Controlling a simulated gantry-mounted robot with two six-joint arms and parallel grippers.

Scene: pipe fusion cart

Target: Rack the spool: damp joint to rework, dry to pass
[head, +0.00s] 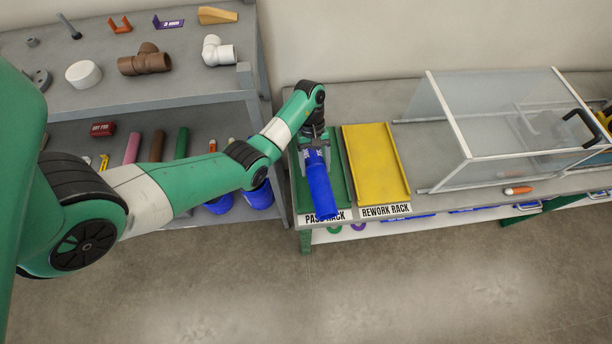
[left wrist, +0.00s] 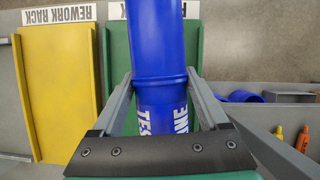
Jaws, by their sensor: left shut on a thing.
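The blue spool (head: 321,186) is in my left gripper (head: 316,160), over the green pass rack (head: 338,170). In the left wrist view the spool (left wrist: 155,40) runs lengthwise along the pass rack (left wrist: 118,60), with white lettering partly hidden by the jaws. My left gripper (left wrist: 165,88) is shut on it, one finger on each side. I cannot tell whether the spool touches the rack. The yellow rework rack (head: 375,165) is empty beside it and also shows in the left wrist view (left wrist: 60,85). Dampness cannot be told. My right gripper is not in view.
A clear-panelled enclosure (head: 500,120) stands on the bench to the right. An orange marker (head: 518,190) lies near the bench's front edge. A grey shelf cart (head: 120,100) with pipe fittings stands at the left. Bare floor lies in front.

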